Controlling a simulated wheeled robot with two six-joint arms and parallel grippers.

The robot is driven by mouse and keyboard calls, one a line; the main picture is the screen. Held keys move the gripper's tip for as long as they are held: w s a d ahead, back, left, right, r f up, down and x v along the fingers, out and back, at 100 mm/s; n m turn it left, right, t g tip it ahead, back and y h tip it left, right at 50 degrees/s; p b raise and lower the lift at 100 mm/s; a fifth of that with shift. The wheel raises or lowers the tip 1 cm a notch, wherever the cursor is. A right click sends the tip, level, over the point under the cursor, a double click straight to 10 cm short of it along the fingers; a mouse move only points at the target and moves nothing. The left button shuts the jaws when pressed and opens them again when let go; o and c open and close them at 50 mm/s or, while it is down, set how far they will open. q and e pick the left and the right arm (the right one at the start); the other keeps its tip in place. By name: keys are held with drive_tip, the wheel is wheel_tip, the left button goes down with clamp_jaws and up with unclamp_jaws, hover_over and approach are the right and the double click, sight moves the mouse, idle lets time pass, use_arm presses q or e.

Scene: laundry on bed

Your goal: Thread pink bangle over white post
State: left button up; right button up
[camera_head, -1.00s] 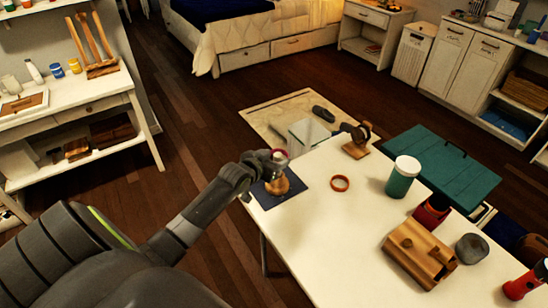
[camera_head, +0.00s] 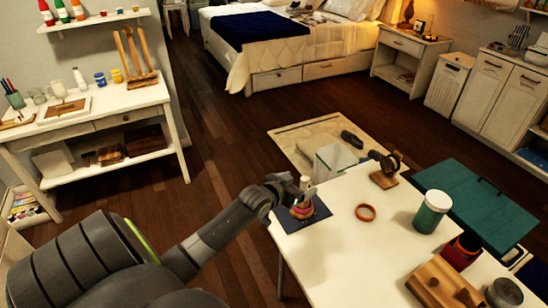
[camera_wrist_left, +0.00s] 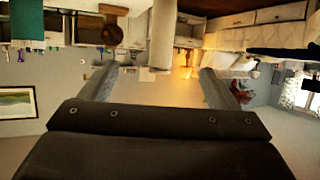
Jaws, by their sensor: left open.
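The white post (camera_head: 304,183) stands upright on a round wooden base on a dark blue mat (camera_head: 321,208) at the table's left corner. The pink bangle (camera_head: 302,212) is low on this stand, and appears to lie around the post on the wooden base; its far side is hidden. My left gripper (camera_head: 288,192) is open and empty, beside the upper part of the post on its left. In the left wrist view its two fingers (camera_wrist_left: 155,88) are spread wide with nothing gripped between them. My right gripper is out of view.
The table around the orange ring is clear.

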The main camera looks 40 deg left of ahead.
use_arm(q)
drive_tip(key=v, duration=1.5)
drive_tip(key=shift+s+r, duration=0.15)
idle(0.4)
